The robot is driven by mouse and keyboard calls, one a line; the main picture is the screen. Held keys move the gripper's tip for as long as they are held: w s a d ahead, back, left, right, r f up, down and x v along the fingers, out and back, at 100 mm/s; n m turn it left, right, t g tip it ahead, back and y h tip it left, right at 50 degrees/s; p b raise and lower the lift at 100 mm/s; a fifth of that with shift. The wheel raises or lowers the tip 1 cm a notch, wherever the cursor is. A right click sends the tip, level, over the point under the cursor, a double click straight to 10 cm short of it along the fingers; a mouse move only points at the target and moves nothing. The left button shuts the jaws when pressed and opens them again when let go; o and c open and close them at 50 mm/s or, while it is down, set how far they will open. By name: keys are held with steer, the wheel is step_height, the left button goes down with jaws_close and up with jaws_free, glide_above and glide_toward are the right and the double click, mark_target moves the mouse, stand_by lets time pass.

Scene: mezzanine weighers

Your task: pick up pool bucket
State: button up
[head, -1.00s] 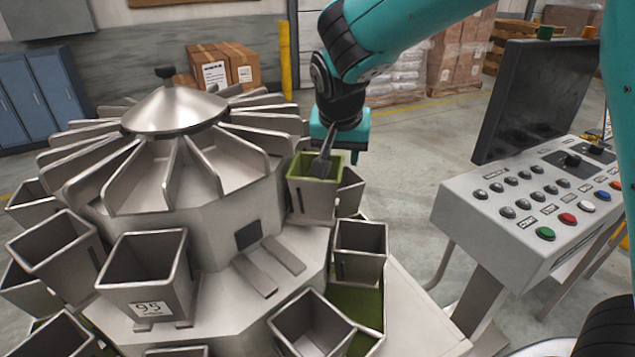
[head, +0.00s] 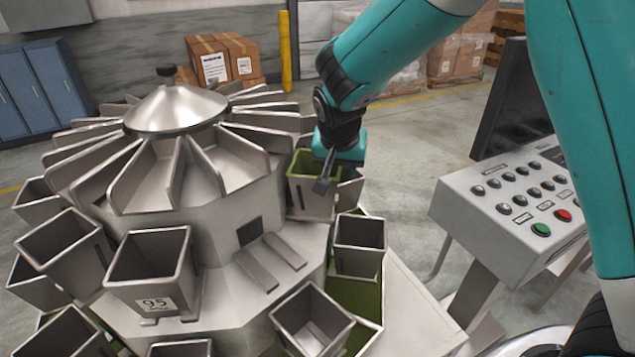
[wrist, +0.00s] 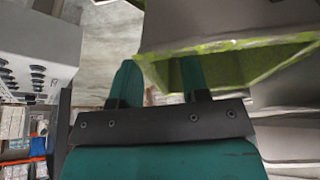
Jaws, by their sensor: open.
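The pool bucket is probably the steel bucket (head: 311,199) with a green inside and rim, high on the right side of the weigher in the head view. In the wrist view its green rim (wrist: 225,46) crosses the upper right. My gripper (wrist: 158,72) is open and empty, its two teal fingers spread at that rim. The right finger overlaps the green inside; the left finger stands left of the bucket. I cannot tell whether either touches the wall. In the head view my gripper (head: 323,186) is at the bucket's top, partly covering it.
Several plain steel buckets ring the weigher (head: 290,230), including one just below right (head: 360,238) and one labelled 95 (head: 150,275). Its cone top (head: 175,108) and chutes lie left. A button console (head: 515,205) with a dark screen stands right, with open floor between.

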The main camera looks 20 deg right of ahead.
steer(key=shift+f, duration=0.2)
steer(key=shift+c, duration=0.4)
jaws_close()
steer(key=shift+r, duration=0.15)
